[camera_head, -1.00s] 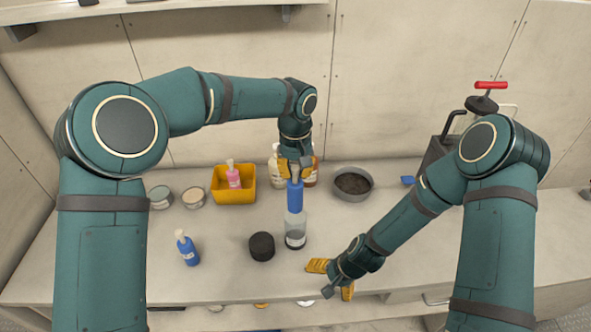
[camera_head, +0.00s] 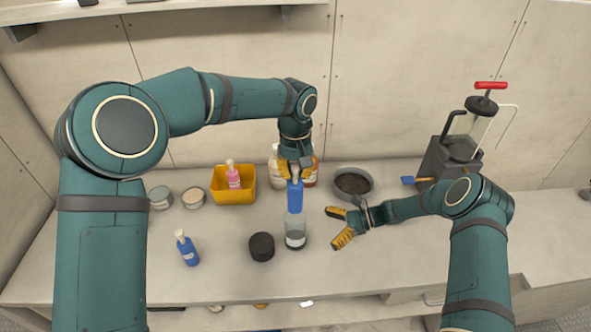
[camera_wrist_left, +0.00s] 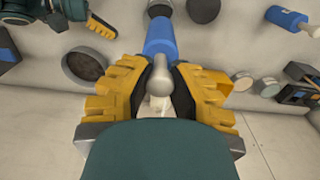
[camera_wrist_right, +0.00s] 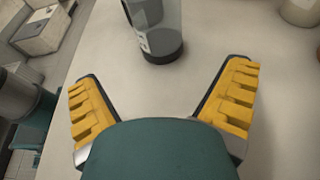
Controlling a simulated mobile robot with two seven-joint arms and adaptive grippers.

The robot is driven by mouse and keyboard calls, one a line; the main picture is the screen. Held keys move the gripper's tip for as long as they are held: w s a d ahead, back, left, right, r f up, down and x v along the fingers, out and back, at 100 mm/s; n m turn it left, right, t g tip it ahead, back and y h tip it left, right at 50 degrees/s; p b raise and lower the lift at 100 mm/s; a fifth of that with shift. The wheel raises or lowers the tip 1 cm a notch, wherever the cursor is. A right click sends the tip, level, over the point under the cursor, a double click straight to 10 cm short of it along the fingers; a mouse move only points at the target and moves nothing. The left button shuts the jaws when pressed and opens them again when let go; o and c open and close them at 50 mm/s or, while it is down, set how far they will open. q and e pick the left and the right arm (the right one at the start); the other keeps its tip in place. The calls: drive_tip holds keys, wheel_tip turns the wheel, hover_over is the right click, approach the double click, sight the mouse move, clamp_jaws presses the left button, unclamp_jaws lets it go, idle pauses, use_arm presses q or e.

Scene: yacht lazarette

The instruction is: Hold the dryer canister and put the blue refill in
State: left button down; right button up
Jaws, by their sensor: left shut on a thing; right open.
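The clear dryer canister (camera_head: 296,232) with a dark base stands upright on the bench; it also shows in the right wrist view (camera_wrist_right: 158,22). My left gripper (camera_head: 295,176) is shut on the grey top of the blue refill (camera_head: 295,198) and holds it upright over the canister. The refill's lower end meets the canister's top in the head view; I cannot tell whether it is inside. The left wrist view shows the refill (camera_wrist_left: 160,38) beyond the fingers. My right gripper (camera_head: 338,227) is open and empty, to the right of the canister, fingers pointing toward it.
A black round cap (camera_head: 262,246) lies left of the canister. A blue bottle (camera_head: 188,251), two tins (camera_head: 194,197), a yellow bin (camera_head: 220,197) with a pink bottle, and a grey bowl (camera_head: 343,189) stand around. A red-handled pump (camera_head: 450,158) stands at right. The front right bench is clear.

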sight(299, 235)
drive_tip(key=shift+a, duration=0.2)
drive_tip(key=shift+x, duration=4.75)
drive_tip(key=c, duration=1)
drive_tip(key=shift+r, duration=0.1)
drive_tip(key=shift+c, duration=0.2)
